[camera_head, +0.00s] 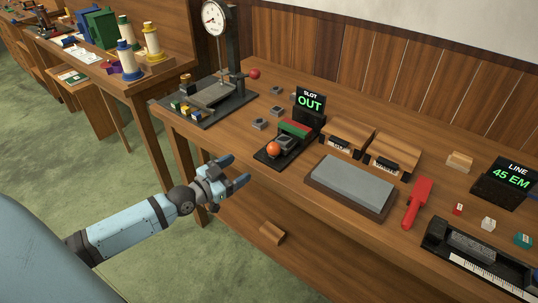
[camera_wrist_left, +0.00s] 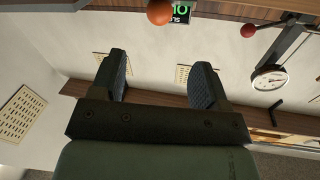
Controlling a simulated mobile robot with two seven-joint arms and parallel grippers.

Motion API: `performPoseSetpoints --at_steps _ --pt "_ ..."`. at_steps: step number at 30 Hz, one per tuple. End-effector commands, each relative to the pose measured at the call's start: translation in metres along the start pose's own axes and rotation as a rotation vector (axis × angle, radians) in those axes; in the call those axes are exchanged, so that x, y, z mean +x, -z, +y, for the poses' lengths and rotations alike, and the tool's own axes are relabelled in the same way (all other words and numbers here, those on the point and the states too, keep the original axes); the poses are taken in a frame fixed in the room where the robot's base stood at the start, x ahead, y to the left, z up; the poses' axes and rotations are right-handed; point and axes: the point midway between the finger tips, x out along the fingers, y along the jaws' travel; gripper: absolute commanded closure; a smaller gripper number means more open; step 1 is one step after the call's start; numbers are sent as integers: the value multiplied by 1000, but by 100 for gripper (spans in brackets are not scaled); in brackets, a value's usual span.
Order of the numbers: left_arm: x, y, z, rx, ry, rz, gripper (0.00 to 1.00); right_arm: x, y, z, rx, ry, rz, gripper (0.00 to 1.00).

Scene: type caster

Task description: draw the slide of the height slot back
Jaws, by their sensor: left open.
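The height slot (camera_head: 272,155) is a dark block on the wooden bench with a green and red top. Its display (camera_head: 310,103) reads "SLOT OUT". An orange ball knob (camera_head: 273,149) sits at its near end, beside a grey piece that looks like part of the slide. The knob also shows at the top of the left wrist view (camera_wrist_left: 160,12). My left gripper (camera_head: 240,171) is open and empty, in front of the bench edge, left of and apart from the knob. In the wrist view its two fingers (camera_wrist_left: 158,84) are spread with nothing between them. My right gripper is not in view.
A grey stone slab (camera_head: 350,186) and a red-handled tool (camera_head: 416,203) lie to the right of the slot. A dial gauge stand (camera_head: 215,20) with a red knob (camera_head: 255,74) stands behind left. Small dark blocks (camera_head: 259,124) lie between. Open floor lies left of the bench.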

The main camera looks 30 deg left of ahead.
Motion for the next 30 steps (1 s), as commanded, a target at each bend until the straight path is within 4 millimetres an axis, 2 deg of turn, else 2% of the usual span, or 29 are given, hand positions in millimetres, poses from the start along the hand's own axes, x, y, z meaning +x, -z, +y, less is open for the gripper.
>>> performPoseSetpoints --at_steps 9,15,21,30 --pt "64 1 0 -2 1 2 31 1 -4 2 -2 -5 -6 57" --pt "99 1 1 -1 -1 1 31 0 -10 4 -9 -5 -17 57" --pt "117 0 1 -2 -1 0 31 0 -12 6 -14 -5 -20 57" --pt "121 0 1 -1 -2 -2 31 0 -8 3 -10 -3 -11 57"
